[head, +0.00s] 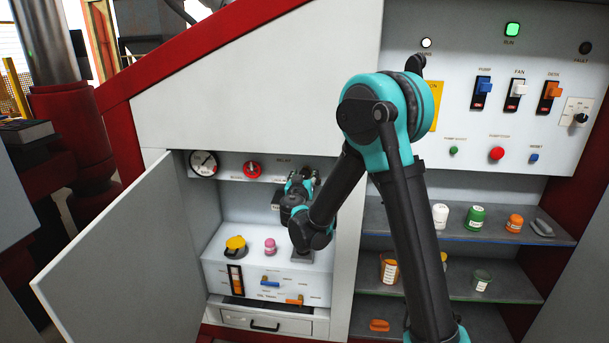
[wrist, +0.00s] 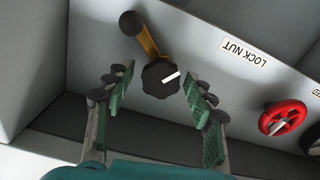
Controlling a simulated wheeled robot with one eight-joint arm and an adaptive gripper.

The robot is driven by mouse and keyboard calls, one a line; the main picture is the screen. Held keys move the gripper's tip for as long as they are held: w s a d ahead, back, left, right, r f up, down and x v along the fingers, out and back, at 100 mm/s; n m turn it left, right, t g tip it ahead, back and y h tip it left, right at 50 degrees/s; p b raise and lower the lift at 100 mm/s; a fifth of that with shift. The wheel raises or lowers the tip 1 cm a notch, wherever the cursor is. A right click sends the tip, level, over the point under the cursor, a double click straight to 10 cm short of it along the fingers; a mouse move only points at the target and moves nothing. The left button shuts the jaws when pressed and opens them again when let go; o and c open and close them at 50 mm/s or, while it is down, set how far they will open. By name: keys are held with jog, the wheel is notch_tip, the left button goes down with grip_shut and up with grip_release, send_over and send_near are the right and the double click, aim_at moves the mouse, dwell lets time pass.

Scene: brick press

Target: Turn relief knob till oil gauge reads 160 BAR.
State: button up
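The relief knob (wrist: 161,80) is black and lobed with a white pointer line. In the wrist view it lies between my gripper's two spread fingers (wrist: 157,94), with visible gaps on both sides. A yellow lever (wrist: 147,40) with a black ball end sticks out from behind the knob, near the LOCK NUT label (wrist: 243,54). In the head view my gripper (head: 297,186) is at the open cabinet's upper panel and mostly hides the knob. The round oil gauge (head: 203,163) is at the panel's left; its dark needle points up and right, but its numbers are too small to read.
A red handwheel (head: 252,170) sits between gauge and gripper; it also shows in the wrist view (wrist: 283,117). The cabinet door (head: 125,260) stands open at left. Shelves with jars (head: 475,217) are at right.

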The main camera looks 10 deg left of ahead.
jog(key=c, duration=1)
jog(key=n, duration=0.4)
jog(key=shift+a+n, duration=0.1)
jog(key=shift+n, duration=0.3)
jog(key=n, duration=0.4)
jog(key=shift+f+n, duration=0.15)
jog(key=shift+n, duration=0.15)
jog(key=n, duration=0.5)
jog(key=shift+a+f, duration=0.1)
jog(key=n, duration=0.4)
jog(key=shift+f+n, duration=0.1)
jog(key=shift+n, duration=0.2)
